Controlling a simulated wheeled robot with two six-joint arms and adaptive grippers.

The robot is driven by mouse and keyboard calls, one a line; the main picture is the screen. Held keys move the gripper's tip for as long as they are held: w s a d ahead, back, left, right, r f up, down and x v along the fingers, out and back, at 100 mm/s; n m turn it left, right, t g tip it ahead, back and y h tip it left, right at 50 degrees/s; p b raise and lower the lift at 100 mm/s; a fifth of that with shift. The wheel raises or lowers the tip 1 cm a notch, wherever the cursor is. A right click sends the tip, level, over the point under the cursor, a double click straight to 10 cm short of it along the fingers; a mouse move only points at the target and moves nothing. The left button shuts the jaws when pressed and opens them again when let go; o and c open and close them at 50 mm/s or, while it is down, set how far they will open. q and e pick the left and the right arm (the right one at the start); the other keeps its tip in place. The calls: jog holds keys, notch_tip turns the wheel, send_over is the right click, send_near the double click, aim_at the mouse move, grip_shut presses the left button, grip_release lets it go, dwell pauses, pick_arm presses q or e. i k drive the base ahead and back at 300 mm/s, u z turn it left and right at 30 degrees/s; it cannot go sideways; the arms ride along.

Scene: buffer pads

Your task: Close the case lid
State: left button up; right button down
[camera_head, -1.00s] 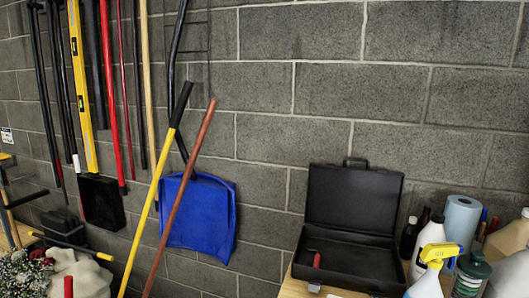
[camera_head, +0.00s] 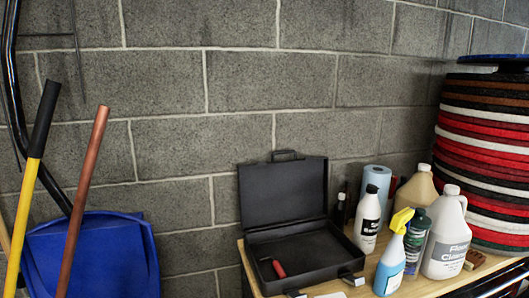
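The black case stands open on the wooden bench top. Its lid (camera_head: 283,192) is raised upright at the back, close to the grey block wall, with a handle (camera_head: 286,155) on its top edge. The case base (camera_head: 315,256) is an open shallow tray. A small tool with a red handle (camera_head: 279,268) lies inside it at the left. Neither of my grippers shows in the view.
Right of the case stand a white bottle (camera_head: 369,222), a yellow-topped spray bottle (camera_head: 391,262), a green container (camera_head: 416,240), a white jug (camera_head: 447,235) and a blue roll (camera_head: 376,178). Stacked pads (camera_head: 485,150) rise at the far right. A blue shovel (camera_head: 95,255) and poles are at the left.

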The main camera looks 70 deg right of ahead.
aim_at(273, 193)
jog(key=z, duration=0.65)
jog(key=i, duration=0.85)
jog(key=z, duration=0.85)
